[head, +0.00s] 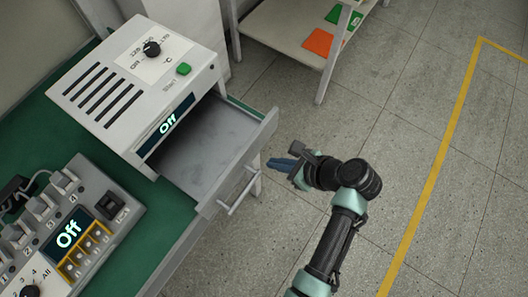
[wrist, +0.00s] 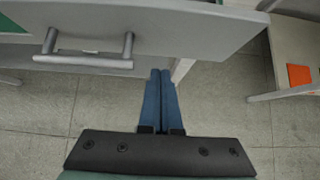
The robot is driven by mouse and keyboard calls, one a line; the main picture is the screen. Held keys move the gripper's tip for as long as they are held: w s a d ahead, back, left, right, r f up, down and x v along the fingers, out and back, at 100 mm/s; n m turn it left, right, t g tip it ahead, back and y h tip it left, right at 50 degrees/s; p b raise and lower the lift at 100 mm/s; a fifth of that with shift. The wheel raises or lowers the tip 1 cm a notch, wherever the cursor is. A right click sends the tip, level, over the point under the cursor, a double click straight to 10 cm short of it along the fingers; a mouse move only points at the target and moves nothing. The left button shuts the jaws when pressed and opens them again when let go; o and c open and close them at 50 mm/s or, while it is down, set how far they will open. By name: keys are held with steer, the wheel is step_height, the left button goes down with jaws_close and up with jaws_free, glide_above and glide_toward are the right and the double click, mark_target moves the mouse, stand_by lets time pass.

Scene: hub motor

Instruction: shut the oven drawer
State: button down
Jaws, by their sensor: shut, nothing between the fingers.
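The oven (head: 140,85) is a light grey box with a dial, a green button and an "Off" display, standing on a green-topped bench. Its drawer (head: 208,150) is pulled out and looks empty. A bar handle (head: 238,192) is on the drawer's front; the handle also shows at the upper left in the wrist view (wrist: 85,60). My gripper (head: 272,163) is shut and empty, beside the drawer front and to the right of the handle. Its blue fingers (wrist: 161,85) point toward the drawer front in the wrist view. I cannot tell whether they touch it.
A grey control unit (head: 70,225) with switches and an "Off" display sits on the green bench top (head: 150,215). A white shelf table (head: 275,25) with orange and green sheets stands at the back. The tiled floor right of my arm is clear, with a yellow line (head: 445,140).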

steer(key=shift+w+a+r, duration=0.1)
steer(key=shift+w+a, duration=0.5)
steer(key=shift+a, duration=0.15)
steer(key=shift+w+a, duration=0.55)
steer(key=shift+a, duration=0.2)
steer(key=shift+w+a+r+p, duration=0.1)
steer(key=shift+w+a+p, duration=0.1)
steer(key=shift+a+p, duration=0.15)
steer(key=p, duration=0.2)
glide_toward(212, 130)
steer(key=w+a, duration=0.1)
steer(key=a, duration=0.1)
steer(key=w+a+f, duration=0.2)
steer(key=w+a, duration=0.1)
steer(key=shift+w+a+f, duration=0.1)
steer(key=shift+a+f, duration=0.05)
steer(key=shift+a, duration=0.2)
steer(key=shift+w+a, duration=0.1)
steer(key=shift+a, duration=0.05)
steer(key=shift+a, duration=0.1)
steer(key=shift+r, duration=0.25)
